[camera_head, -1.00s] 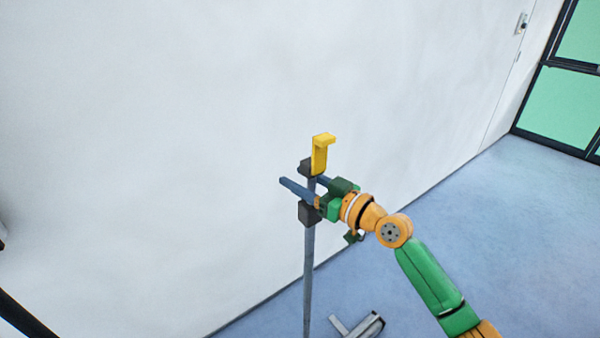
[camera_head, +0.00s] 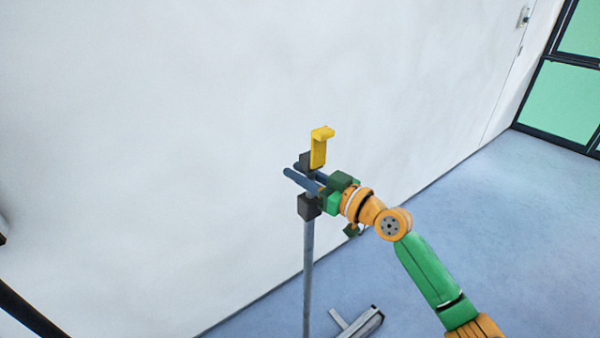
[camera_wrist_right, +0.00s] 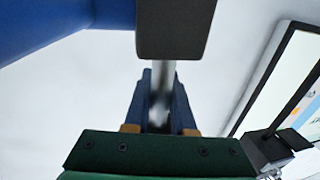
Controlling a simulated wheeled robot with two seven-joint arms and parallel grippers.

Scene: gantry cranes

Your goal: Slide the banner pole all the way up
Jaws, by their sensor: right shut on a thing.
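The banner pole (camera_head: 308,270) is a thin grey upright in front of the pale wall. It carries a dark lower block (camera_head: 309,207), a dark upper block (camera_head: 306,160) and a yellow hook-shaped piece (camera_head: 320,148) at the top. My right gripper (camera_head: 293,170) comes in from the right and is shut on the pole between the two blocks, its blue fingers reaching past it. In the right wrist view the pole (camera_wrist_right: 160,80) runs between the fingers, with a dark block (camera_wrist_right: 175,28) close ahead. My left gripper is not in view.
A grey metal foot piece (camera_head: 360,323) lies on the blue floor (camera_head: 470,220) near the pole's lower part. The pale wall (camera_head: 150,130) stands behind the pole. A dark-framed green glazed panel (camera_head: 560,100) is at the far right. The floor to the right is clear.

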